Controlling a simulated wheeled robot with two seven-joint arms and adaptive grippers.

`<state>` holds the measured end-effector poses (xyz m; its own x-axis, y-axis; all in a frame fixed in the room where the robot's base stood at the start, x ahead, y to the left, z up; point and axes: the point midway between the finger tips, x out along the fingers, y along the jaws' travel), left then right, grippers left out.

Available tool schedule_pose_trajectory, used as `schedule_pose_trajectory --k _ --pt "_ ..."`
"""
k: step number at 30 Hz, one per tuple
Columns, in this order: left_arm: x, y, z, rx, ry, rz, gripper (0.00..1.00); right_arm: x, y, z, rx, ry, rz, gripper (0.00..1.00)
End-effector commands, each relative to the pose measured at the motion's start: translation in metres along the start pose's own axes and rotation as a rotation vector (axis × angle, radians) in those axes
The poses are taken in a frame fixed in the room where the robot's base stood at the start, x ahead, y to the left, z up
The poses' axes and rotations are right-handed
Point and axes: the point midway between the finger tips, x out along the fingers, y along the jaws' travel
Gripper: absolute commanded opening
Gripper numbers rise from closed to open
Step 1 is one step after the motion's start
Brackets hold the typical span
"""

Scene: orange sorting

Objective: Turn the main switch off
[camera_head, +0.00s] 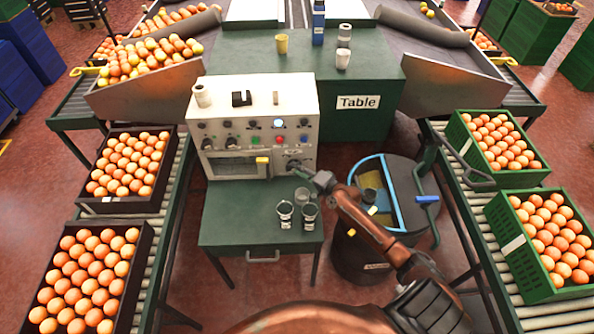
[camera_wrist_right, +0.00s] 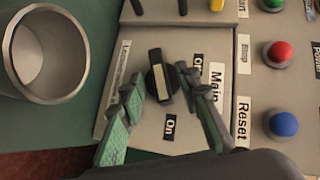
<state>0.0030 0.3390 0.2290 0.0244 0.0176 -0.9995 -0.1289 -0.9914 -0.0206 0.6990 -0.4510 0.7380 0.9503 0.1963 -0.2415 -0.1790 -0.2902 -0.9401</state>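The main switch (camera_wrist_right: 160,77) is a black knob with a white line on a beige panel (camera_head: 227,181), beside the word "Main". Its line runs nearly upright in the right wrist view, its lower end toward the "On" label (camera_wrist_right: 170,127). The "Off" label (camera_wrist_right: 198,65) is to its right, partly behind a finger. My right gripper (camera_wrist_right: 165,88) is open, with one green-padded finger on each side of the knob. I cannot tell whether the fingers touch it. In the head view this gripper (camera_head: 305,175) is at the panel's lower right. My left gripper is out of view.
A red button (camera_wrist_right: 279,53) and a blue button (camera_wrist_right: 284,124) are right of the switch. A metal cup (camera_wrist_right: 75,75) is at its left. Several cups, including one glass (camera_head: 285,213), stand on the green table (camera_head: 230,225). Orange crates (camera_head: 145,260) line both sides.

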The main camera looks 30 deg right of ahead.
Motion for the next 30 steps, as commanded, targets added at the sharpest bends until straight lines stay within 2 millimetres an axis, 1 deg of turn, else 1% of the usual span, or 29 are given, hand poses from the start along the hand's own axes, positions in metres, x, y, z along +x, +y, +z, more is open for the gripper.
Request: schedule_pose_trajectory --k 3,10,23,30 --pt "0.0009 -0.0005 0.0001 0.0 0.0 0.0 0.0 0.0041 0.0004 0.0003 0.0 0.0 0.001 0.3" --pt "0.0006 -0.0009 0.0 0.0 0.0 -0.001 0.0 0.0043 0.0 0.0004 -0.001 -0.001 0.0 0.3" --pt "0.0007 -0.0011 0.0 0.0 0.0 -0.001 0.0 0.0041 0.0002 0.0005 -0.001 -0.001 0.001 0.0" --pt "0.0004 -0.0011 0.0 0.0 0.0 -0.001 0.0 0.004 0.0002 0.0004 -0.001 -0.001 0.001 0.0"
